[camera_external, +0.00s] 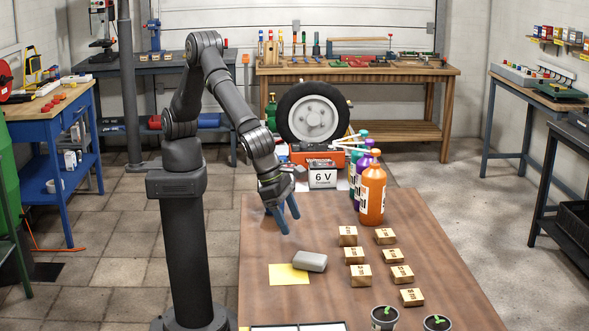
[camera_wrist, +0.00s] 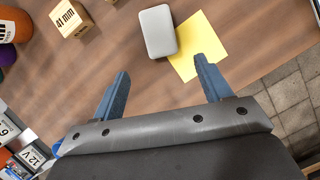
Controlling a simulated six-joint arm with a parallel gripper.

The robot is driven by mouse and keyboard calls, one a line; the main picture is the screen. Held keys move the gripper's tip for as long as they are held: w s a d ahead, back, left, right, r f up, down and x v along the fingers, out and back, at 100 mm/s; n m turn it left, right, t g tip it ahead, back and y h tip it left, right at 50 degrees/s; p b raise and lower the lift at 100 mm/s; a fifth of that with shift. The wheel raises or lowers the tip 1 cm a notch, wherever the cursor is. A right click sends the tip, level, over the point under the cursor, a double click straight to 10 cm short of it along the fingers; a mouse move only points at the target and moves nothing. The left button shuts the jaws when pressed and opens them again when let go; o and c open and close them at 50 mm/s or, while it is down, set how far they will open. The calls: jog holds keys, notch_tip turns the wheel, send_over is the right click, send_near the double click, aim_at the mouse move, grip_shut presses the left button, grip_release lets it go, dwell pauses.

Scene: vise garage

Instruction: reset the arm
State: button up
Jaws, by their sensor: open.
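My gripper (camera_external: 284,222) hangs above the brown table in the external view, with its blue fingers pointing down. In the wrist view my gripper (camera_wrist: 160,88) has its two fingers well apart with nothing between them. A grey rounded block (camera_external: 310,262) lies on the table below and in front of the fingers, beside a yellow paper square (camera_external: 288,274). In the wrist view the grey block (camera_wrist: 157,31) lies beyond the fingertips and touches or overlaps the edge of the yellow square (camera_wrist: 203,42); I cannot tell which.
Several wooden blocks with printed labels (camera_external: 361,275) stand on the table (camera_external: 262,236) at the right. Behind them are an orange bottle (camera_external: 372,193), purple bottles and a 6 V battery (camera_external: 321,176). Two potted seedlings (camera_external: 385,318) stand at the front edge. The table's left part is clear.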

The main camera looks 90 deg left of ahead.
aim_at(306, 256)
jog(key=shift+v, duration=0.75)
jog(key=x, duration=1.1)
jog(key=shift+w+f, duration=0.2)
jog(key=shift+f, duration=0.15)
jog(key=shift+w+d, duration=0.1)
jog(key=shift+r, duration=1.7)
jog(key=shift+f, duration=0.1)
